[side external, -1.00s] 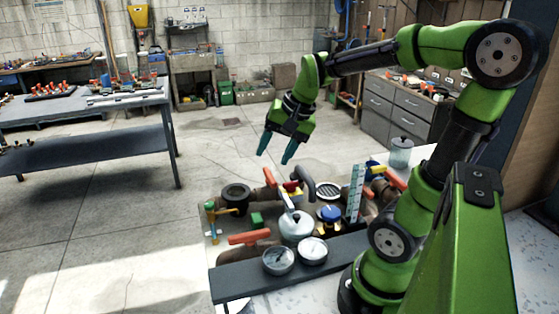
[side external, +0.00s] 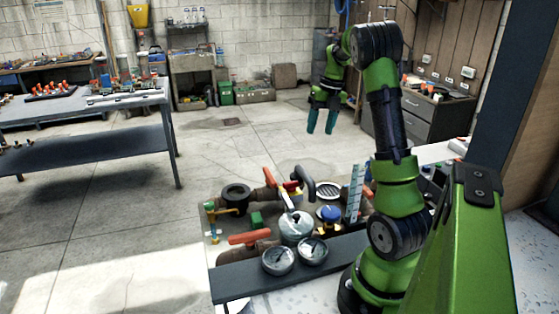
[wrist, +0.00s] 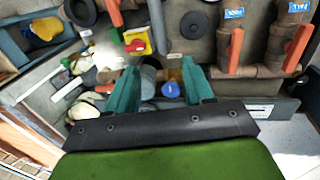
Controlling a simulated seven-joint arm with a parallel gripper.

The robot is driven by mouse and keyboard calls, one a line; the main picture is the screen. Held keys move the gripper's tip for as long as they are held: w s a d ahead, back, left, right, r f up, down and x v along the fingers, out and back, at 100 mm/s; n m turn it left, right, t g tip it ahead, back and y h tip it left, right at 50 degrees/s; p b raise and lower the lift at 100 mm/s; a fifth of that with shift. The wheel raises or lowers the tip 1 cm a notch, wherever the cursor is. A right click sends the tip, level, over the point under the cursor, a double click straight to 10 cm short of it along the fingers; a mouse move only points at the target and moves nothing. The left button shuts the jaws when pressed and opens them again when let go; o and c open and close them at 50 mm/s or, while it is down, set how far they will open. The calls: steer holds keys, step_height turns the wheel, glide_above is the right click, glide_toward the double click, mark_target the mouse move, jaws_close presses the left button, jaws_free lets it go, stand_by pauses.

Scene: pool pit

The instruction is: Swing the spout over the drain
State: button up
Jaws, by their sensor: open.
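What looks like the spout is a dark curved pipe (side external: 307,181) rising from the pit fittings in the side view, behind a grey rounded vessel. A round slotted grate (side external: 329,188), which looks like the drain, lies just right of the pipe. The pipe's open end does not show clearly. My gripper (side external: 321,129) is open and empty, high above and beyond the pit, fingers pointing down. In the wrist view my gripper (wrist: 159,66) has its two teal fingers spread, with fittings below them. I cannot clearly pick out the spout or the drain there.
Around the pipe stand a grey vessel (side external: 296,228), a blue-capped fitting (side external: 329,214), an upright ruler (side external: 355,192), a red lever (side external: 250,237) and two gauges, one at the front (side external: 278,260). A workbench (side external: 88,105) stands left. The floor between is clear.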

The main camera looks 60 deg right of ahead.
mark_target(308, 175)
steer(key=f, duration=0.5)
steer(key=w+a+f, duration=0.1)
steer(key=f, duration=0.4)
steer(key=w+a+f, duration=0.1)
steer(key=f, duration=0.5)
steer(key=shift+w+a, duration=0.1)
steer(key=shift+c, duration=0.3)
steer(key=shift+r, duration=0.1)
jaws_close()
